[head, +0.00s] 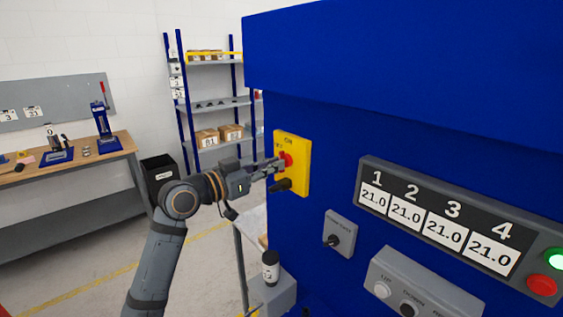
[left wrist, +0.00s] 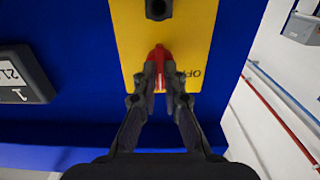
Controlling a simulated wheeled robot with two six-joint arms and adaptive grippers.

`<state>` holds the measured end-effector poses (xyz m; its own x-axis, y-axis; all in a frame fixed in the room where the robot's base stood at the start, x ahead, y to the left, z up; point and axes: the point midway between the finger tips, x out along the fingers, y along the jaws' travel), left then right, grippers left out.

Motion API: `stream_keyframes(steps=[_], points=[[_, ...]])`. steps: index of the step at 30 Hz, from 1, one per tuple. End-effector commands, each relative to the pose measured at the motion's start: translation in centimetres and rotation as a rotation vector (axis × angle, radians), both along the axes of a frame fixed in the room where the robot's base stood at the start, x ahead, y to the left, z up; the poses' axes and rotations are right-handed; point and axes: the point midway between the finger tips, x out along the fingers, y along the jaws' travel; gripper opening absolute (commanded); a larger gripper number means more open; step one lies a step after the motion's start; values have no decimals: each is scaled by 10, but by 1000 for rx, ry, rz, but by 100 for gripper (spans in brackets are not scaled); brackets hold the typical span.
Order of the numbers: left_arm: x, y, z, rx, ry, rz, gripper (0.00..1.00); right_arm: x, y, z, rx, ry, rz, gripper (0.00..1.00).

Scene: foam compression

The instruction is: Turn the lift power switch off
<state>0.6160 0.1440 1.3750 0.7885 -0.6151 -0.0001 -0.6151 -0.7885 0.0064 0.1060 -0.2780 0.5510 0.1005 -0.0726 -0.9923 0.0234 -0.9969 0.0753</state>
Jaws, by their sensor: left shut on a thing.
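A yellow switch plate (head: 304,165) with a red rotary handle (head: 287,159) is on the side of the blue machine. Lettering at its top in the head view seems to read ON. In the left wrist view the plate (left wrist: 205,25) shows the letters OFF beside the red handle (left wrist: 158,55). My left gripper (head: 277,165) is shut on the red handle, and its fingers (left wrist: 162,80) sit on both sides of it. The fingers partly hide the handle. A black knob (left wrist: 159,9) is lower on the plate in the head view. My right gripper is not in view.
A grey box with a black knob (head: 336,239) and a display panel (head: 400,190) reading 21.0 in each field are to the right. A workbench (head: 115,147), shelf (head: 215,107) and black bin (head: 158,170) stand at the left. Open floor lies between.

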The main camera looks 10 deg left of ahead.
Motion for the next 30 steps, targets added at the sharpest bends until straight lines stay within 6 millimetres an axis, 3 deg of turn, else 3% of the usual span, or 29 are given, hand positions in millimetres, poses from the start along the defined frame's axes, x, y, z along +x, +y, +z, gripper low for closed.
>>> stream_keyframes(steps=[24,30], points=[[0,0,3,-357,280,0,0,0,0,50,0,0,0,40],[0,0,1,-407,317,0,0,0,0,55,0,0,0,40]])
